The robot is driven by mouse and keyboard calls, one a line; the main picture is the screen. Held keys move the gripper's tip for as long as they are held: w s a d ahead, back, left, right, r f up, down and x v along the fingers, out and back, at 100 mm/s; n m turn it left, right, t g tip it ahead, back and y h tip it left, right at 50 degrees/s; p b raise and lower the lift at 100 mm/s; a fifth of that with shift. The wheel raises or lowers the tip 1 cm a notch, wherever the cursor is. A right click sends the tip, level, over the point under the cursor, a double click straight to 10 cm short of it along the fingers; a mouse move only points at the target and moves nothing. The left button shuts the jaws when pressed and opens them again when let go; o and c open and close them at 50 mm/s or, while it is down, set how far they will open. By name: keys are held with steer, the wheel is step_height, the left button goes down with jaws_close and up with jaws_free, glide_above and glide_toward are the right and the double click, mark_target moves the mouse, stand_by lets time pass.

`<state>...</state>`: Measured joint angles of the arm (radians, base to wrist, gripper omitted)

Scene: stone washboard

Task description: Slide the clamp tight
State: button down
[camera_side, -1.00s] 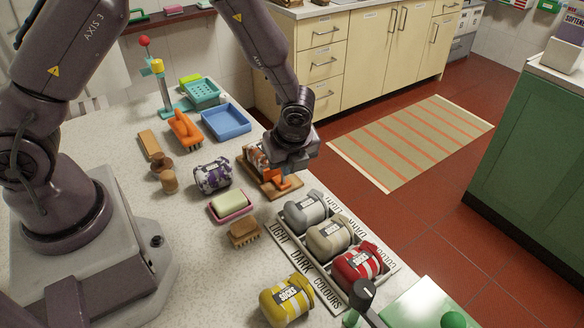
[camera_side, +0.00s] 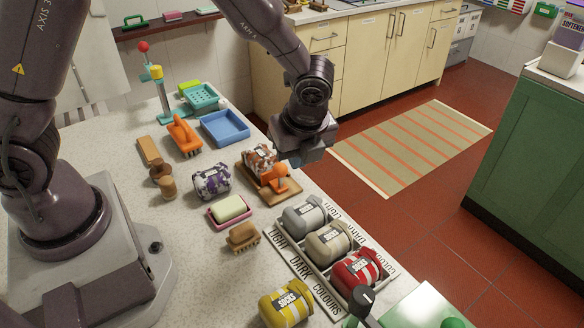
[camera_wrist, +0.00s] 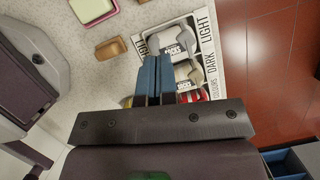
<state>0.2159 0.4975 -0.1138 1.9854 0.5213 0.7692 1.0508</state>
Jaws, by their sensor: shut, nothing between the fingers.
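The clamp is an orange piece (camera_side: 275,178) on a small wooden board (camera_side: 284,197). A brown and white patterned bundle (camera_side: 258,160) lies on the board against the orange piece. I cannot tell whether the clamp presses tightly on the bundle. My gripper (camera_side: 296,162) is raised just to the right of the clamp in the side view, apart from it as far as I can see. Its fingers are hard to make out there. In the wrist view my gripper (camera_wrist: 156,62) shows its two blue-grey fingers together with nothing between them. The clamp is not in the wrist view.
A sorting tray (camera_side: 324,291) with grey, beige and red rolled bundles stands in front. A yellow bundle (camera_side: 286,302), a soap dish (camera_side: 246,219), a brush (camera_side: 243,238) and a purple-white bundle (camera_side: 212,182) lie nearby. A blue tray (camera_side: 226,128) is behind. The counter edge drops to the floor at right.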

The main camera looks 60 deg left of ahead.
steer(key=shift+d+r, duration=0.2)
steer(key=shift+r, duration=0.45)
steer(key=c, duration=1.7)
jaws_free()
steer(key=shift+d+r, duration=0.1)
steer(key=shift+r, duration=0.2)
steer(key=shift+c, duration=0.2)
steer(key=o, duration=1)
steer(key=a+n, duration=0.1)
steer(key=a, duration=0.1)
steer(key=w+a, duration=0.1)
steer(key=a, duration=0.1)
steer(key=a+n+g, duration=0.1)
steer(key=a, duration=0.1)
steer(key=shift+w+f+n, duration=0.2)
steer(key=shift+f+n, duration=0.05)
steer(key=shift+n, duration=0.05)
steer(key=n+g+h, duration=0.1)
steer(key=n+h, duration=0.4)
steer(key=n, duration=0.1)
glide_toward(281, 164)
steer(key=f, duration=0.3)
steer(key=s+d+f, duration=0.1)
steer(key=f, duration=0.6)
steer(key=shift+s+d+f, duration=0.15)
steer(key=shift+f, duration=0.05)
steer(key=shift+c, duration=0.2)
